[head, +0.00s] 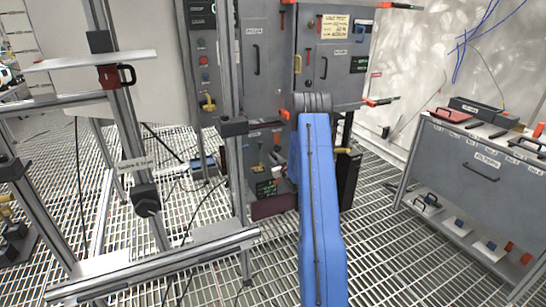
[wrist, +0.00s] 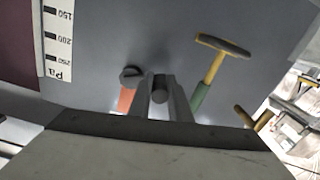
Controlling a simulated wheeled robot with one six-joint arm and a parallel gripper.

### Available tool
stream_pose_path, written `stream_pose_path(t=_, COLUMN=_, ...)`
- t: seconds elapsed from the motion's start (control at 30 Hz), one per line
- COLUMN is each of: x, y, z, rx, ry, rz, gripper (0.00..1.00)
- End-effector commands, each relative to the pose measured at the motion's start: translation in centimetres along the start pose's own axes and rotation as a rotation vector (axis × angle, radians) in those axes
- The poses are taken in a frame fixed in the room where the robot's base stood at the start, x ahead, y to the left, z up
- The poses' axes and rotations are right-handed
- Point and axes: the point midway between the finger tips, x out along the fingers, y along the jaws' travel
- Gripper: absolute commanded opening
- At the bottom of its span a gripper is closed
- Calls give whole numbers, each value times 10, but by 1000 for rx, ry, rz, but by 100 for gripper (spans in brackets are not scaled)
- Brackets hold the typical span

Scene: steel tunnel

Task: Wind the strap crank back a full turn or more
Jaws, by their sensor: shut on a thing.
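In the wrist view my gripper (wrist: 161,98) has its two grey fingers closed on a short, round, dark grey knob (wrist: 160,83) at a grey panel. I take this knob for the grip of the strap crank; the rest of the crank and any strap are hidden. In the head view my blue arm reaches forward to the grey cabinet (head: 264,75) and hides the gripper and what it holds.
Close by in the wrist view are an orange-handled lever (wrist: 126,99) on the left and a T-shaped yellow and green handle (wrist: 212,72) on the right. A metal frame (head: 160,262) stands left, a grey workbench (head: 470,165) right. Grating floor lies between.

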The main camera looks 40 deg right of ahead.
Motion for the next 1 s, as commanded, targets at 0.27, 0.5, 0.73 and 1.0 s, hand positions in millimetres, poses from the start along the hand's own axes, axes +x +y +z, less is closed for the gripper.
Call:
stream_pose_path(t=0.27, x=-1, y=4, z=13, rx=-237, ry=-2, rz=0, gripper=0)
stream_pose_path(t=0.5, x=-1, y=8, z=19, rx=-387, ry=-2, rz=0, gripper=0)
stream_pose_path(t=0.73, x=-1, y=10, z=22, rx=-467, ry=-2, rz=0, gripper=0)
stream_pose_path(t=1.0, x=-1, y=11, z=23, rx=-495, ry=-2, rz=0, gripper=0)
